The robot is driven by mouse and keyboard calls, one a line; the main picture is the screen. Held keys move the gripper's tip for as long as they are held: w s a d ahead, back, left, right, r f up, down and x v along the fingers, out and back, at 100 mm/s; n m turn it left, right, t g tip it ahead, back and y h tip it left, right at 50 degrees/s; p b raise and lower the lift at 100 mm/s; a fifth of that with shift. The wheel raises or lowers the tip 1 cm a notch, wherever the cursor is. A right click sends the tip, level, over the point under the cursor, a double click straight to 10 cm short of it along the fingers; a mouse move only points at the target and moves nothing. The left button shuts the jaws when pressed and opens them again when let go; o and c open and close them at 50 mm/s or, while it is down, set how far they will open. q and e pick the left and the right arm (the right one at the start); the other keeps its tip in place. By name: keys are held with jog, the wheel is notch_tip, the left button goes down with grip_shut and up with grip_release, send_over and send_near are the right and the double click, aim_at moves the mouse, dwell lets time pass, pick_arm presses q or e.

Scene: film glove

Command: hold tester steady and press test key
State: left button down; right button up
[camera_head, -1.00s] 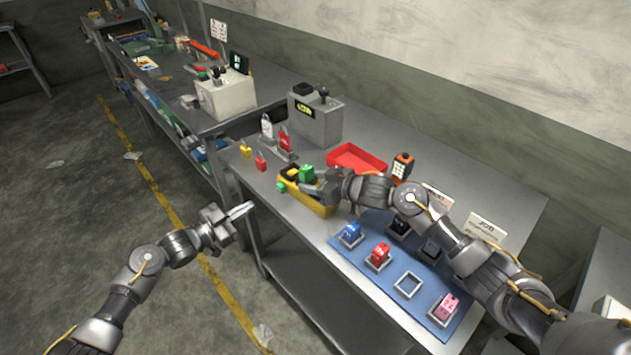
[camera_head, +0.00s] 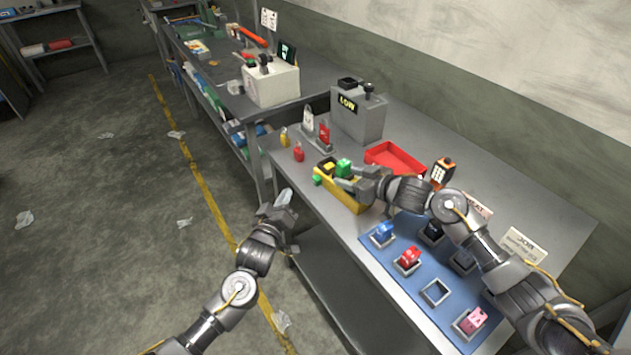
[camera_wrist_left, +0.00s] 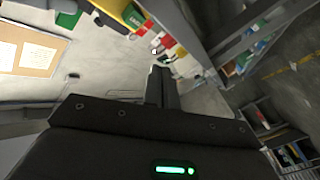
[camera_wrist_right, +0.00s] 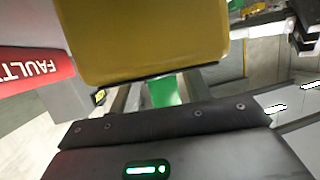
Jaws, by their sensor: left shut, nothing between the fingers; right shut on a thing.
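A grey box with a lit LOW display (camera_head: 357,118) and black parts on top stands at the back of the bench. A handheld orange-and-black keypad device (camera_head: 441,172) stands upright right of the red tray. No label shows which is the tester. My left gripper (camera_head: 284,199) is shut and empty, off the bench's left front edge, apart from both devices. It also shows in the left wrist view (camera_wrist_left: 163,85).
A blue mat (camera_head: 405,262) carries blue, red, pink and dark blocks in square holders, one holder empty. A red tray (camera_head: 395,158) lies behind the right gripper. A second bench with a white box (camera_head: 272,87) stands beyond.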

aim_at(307, 195)
pick_arm(q)
jog(key=n+y, duration=0.1)
jog(key=s+a+n+y, duration=0.1)
jog(key=n, duration=0.1)
jog(key=s+n+y, duration=0.1)
jog(key=shift+a+f+n, duration=0.2)
jog(key=shift+f+n, duration=0.15)
jog(key=shift+n, duration=0.05)
jog(key=shift+w+d, duration=0.9)
jog(key=shift+d, duration=0.25)
jog(key=shift+w+d, duration=0.95)
jog(key=shift+d, duration=0.2)
jog(key=shift+w+d, duration=0.9)
jog(key=shift+d, duration=0.25)
jog(key=shift+w+d, duration=0.1)
jog(key=shift+d, duration=0.05)
jog(key=shift+d+r, duration=0.1)
pick_arm(e)
jog(key=shift+s+a, duration=0.1)
